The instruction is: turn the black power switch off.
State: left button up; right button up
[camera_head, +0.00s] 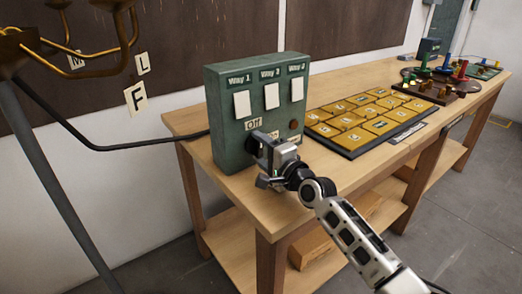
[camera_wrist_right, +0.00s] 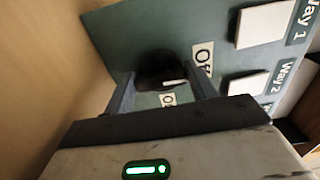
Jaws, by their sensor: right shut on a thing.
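A green switch box (camera_head: 228,118) stands upright on the near end of the wooden table, with an "Off" label (camera_head: 253,125) on its front. My right gripper (camera_head: 262,152) is at the lower left of that front. In the right wrist view the black power switch (camera_wrist_right: 160,68) sits between my two fingers, which are shut on it. The "Off" label (camera_wrist_right: 203,60) lies beside it, and a second label (camera_wrist_right: 168,99) is partly hidden. The exact angle of the switch is hard to tell. My left gripper is not in view.
White Way switches (camera_head: 271,96) and a brown round knob (camera_head: 294,124) are on the box front. A yellow-tiled board (camera_head: 352,124) lies to the right on the table (camera_head: 235,186). A black cable (camera_head: 120,147) enters from the left. A brass lamp (camera_head: 70,40) stands at left.

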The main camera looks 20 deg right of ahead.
dwell(0.3)
jog(key=o, duration=1)
jog(key=v, duration=1.6)
